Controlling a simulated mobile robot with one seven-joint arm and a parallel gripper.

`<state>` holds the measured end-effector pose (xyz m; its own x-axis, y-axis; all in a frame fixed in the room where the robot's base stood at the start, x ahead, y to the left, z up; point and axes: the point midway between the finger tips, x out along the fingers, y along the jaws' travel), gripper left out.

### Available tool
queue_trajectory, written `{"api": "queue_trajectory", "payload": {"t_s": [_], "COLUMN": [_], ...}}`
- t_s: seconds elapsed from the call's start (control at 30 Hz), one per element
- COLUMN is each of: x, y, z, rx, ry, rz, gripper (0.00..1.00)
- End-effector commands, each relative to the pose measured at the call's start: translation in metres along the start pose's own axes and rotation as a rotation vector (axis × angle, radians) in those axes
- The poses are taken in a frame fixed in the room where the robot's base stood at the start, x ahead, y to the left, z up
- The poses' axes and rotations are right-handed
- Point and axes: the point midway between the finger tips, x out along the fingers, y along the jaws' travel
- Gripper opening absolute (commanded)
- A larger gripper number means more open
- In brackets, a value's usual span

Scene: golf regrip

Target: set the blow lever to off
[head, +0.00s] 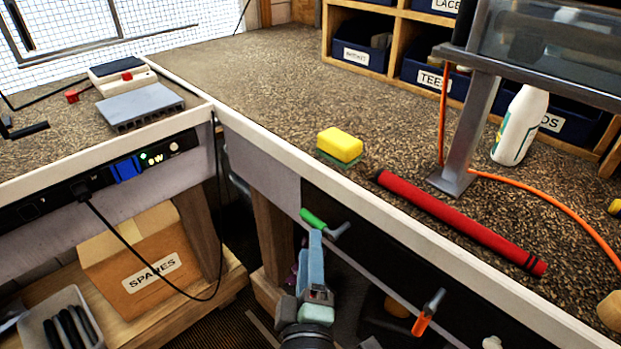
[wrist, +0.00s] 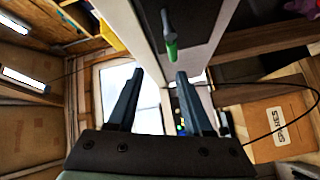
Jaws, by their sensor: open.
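Two small levers show on the dark panel of the right bench's front: one with a green handle (head: 313,218) and one with an orange handle (head: 421,323). No label is readable, so I cannot tell which is the blow lever. The green handle points up-left in the head view, the orange one down-left. My gripper (head: 316,236) is just below the green lever in that view. In the wrist view my gripper (wrist: 155,78) is open and empty, and the green lever (wrist: 171,48) lies beyond the fingertips, nearer the right finger. I see no contact.
A red grip tube (head: 460,222) lies along the bench's front edge, by a metal post (head: 467,135). A yellow sponge (head: 340,144) sits farther back. An orange hose (head: 545,190) runs over the bench. A SPARES box (head: 150,250) stands on the left shelf, with a black cable hanging before it.

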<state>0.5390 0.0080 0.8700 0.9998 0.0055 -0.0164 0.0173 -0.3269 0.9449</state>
Motion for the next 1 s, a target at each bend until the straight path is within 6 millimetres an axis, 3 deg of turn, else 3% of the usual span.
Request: {"api": "queue_trajectory", "payload": {"t_s": [0.03,0.3,0.47,0.67,1.0], "x": [-0.006,-0.025,-0.023,0.002,0.062], "y": [0.011,-0.003,-0.007,-0.01,-0.017], "z": [-0.004,0.001,0.003,0.004,0.006], "rx": [-0.04,-0.18,-0.196,-0.194,-0.194], "ry": [-0.008,-0.024,-0.025,-0.024,-0.025], "rz": [-0.03,-0.113,-0.121,-0.117,-0.118], "gripper": [0.51,0.51,0.51,0.51,0.51]}}
